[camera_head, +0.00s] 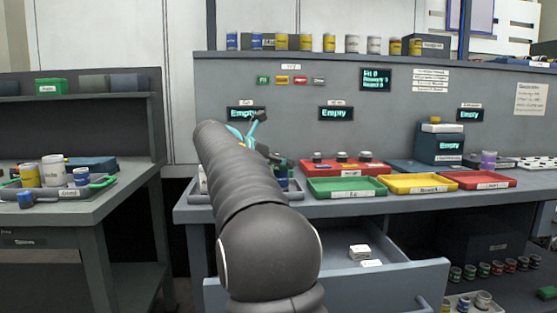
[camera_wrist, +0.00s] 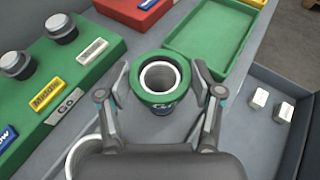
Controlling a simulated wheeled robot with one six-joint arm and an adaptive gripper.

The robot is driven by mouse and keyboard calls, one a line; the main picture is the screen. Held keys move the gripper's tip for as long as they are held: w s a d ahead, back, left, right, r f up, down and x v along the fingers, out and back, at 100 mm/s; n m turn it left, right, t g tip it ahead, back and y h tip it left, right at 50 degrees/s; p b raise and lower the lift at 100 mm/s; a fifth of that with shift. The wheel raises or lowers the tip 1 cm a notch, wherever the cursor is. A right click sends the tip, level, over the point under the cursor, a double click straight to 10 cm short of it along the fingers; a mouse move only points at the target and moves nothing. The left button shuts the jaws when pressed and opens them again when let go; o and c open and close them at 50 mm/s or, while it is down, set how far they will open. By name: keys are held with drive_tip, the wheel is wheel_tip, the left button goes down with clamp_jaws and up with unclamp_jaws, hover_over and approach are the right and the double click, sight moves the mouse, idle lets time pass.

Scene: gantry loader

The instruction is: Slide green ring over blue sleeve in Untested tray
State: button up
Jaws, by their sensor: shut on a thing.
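In the wrist view, the green ring (camera_wrist: 157,98) is between the two fingers of my gripper (camera_wrist: 160,82), which is shut on it. A pale round rim with a dark hollow (camera_wrist: 159,64) shows inside the ring, and a blue, lettered band (camera_wrist: 163,108) shows just below it. I cannot tell whether the ring is around this sleeve or still above it. In the head view, my gripper (camera_head: 249,130) is mostly hidden by my arm. A grey tray's contents (camera_head: 281,184) show partly behind my arm; its label is hidden.
Beside my gripper is a green block (camera_wrist: 82,77) with dark knobs and labels. A green tray (camera_head: 346,194), a yellow tray (camera_head: 413,191) and a red tray (camera_head: 486,187) line the bench front. An open drawer (camera_head: 413,287) juts out below. A loaded tray (camera_head: 30,195) is on the left bench.

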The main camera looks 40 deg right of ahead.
drive_tip(key=o, duration=1.5)
drive_tip(key=shift+o, duration=0.2)
drive_tip(key=w+v, duration=0.1)
drive_tip(key=v, duration=1.1)
drive_tip(key=shift+s, duration=0.45)
